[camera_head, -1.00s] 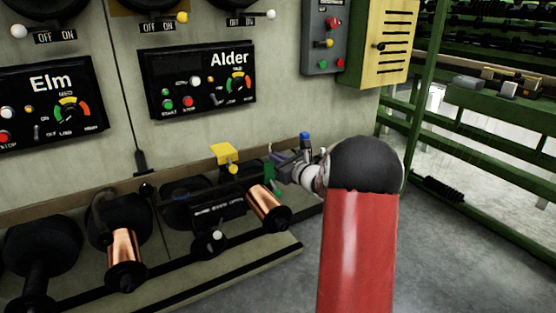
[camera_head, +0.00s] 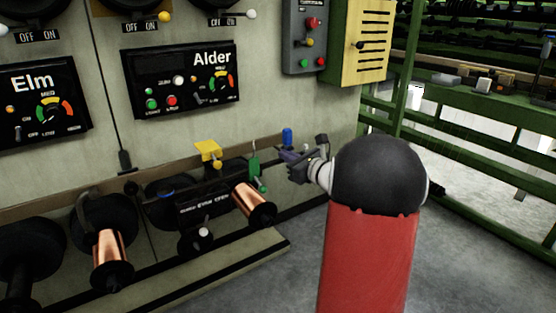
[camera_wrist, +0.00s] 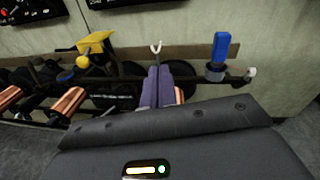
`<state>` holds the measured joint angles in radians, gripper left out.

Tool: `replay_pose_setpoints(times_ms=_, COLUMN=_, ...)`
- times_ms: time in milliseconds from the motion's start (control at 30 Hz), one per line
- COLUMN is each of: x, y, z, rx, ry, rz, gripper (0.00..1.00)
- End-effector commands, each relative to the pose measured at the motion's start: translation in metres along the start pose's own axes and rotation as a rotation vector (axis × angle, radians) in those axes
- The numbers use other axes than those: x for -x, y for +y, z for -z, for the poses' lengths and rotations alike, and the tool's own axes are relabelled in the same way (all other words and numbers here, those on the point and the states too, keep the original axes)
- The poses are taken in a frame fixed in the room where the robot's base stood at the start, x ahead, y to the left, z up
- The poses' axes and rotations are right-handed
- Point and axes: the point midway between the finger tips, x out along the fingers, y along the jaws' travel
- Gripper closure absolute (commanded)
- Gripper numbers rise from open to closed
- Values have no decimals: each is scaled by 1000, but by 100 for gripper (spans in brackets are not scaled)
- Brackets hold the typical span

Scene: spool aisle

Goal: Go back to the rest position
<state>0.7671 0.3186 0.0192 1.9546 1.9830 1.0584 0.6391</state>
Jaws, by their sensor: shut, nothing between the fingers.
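My gripper (camera_head: 286,156) is at the end of my outstretched arm, to the right of the spool row under the Alder panel (camera_head: 180,78). In the wrist view my gripper (camera_wrist: 158,72) has its two purple-grey fingers together, with nothing held. A copper spool (camera_head: 254,202) sits left of and below it, beside a green lever (camera_head: 254,170). A blue-capped fitting (camera_head: 287,136) shows just behind the gripper; it also shows right of the fingers in the wrist view (camera_wrist: 221,48). No rest position is marked in the views.
A yellow lever (camera_head: 208,150) stands on the rail left of the gripper. Another copper spool (camera_head: 112,258) sits further left. A yellow cabinet (camera_head: 360,42) and grey switch box (camera_head: 304,38) hang on the wall. Green railing (camera_head: 450,150) stands right; grey floor is open between.

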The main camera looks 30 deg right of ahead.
Motion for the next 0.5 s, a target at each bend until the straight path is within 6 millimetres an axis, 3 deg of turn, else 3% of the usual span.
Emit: replay_pose_setpoints(times_ms=500, x=9, y=-1, z=-4, rx=-1, ry=1, rz=0, gripper=100)
